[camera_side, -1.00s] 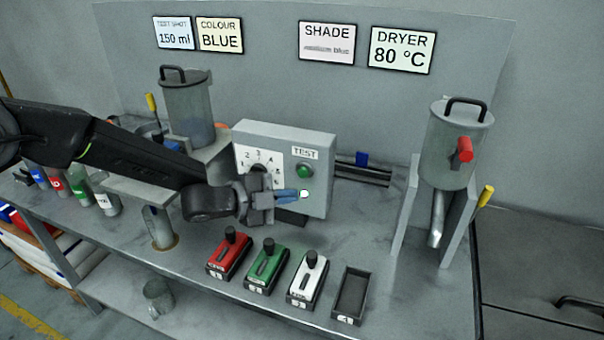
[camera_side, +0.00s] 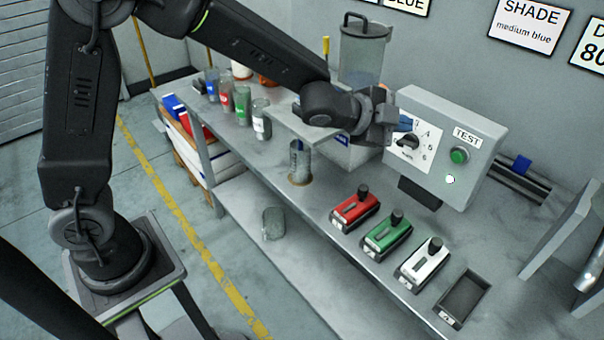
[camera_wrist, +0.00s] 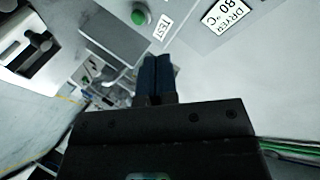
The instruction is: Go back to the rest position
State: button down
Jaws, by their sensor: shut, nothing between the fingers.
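My gripper (camera_side: 405,122) has slim blue fingers, pressed together and empty. In the side view it is in front of the left part of the grey test box (camera_side: 482,133), near the black dial (camera_side: 407,141); I cannot tell the gap. The green button (camera_side: 459,155) and a small bright white spot (camera_side: 450,179) are to its right on the box. In the wrist view the closed fingers (camera_wrist: 155,75) point at the scene, with the green button (camera_wrist: 139,17) up and left of their tips.
Below the box lie red (camera_side: 355,208), green (camera_side: 388,236) and white (camera_side: 420,258) slide units and an empty black tray (camera_side: 463,297). A clear hopper (camera_side: 364,50) stands behind my gripper. Several bottles (camera_side: 243,104) stand at the bench's far left. The air above the front bench is clear.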

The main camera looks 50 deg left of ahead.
jog(key=s+a+r+n+g+y, duration=0.25)
jog(key=s+a+n, duration=0.4)
jog(key=s, duration=0.35)
jog(key=s+a+r+n+g+y, duration=0.2)
jog(key=s+a+r+n+y, duration=0.25)
jog(key=s+a, duration=0.35)
jog(key=s+f+n+g+h, duration=0.1)
jog(key=s+f+n+g, duration=0.1)
jog(key=s, duration=1.1)
jog(key=shift+d+f+n, duration=0.2)
jog(key=shift+f+n, duration=0.3)
jog(key=shift+n, duration=0.4)
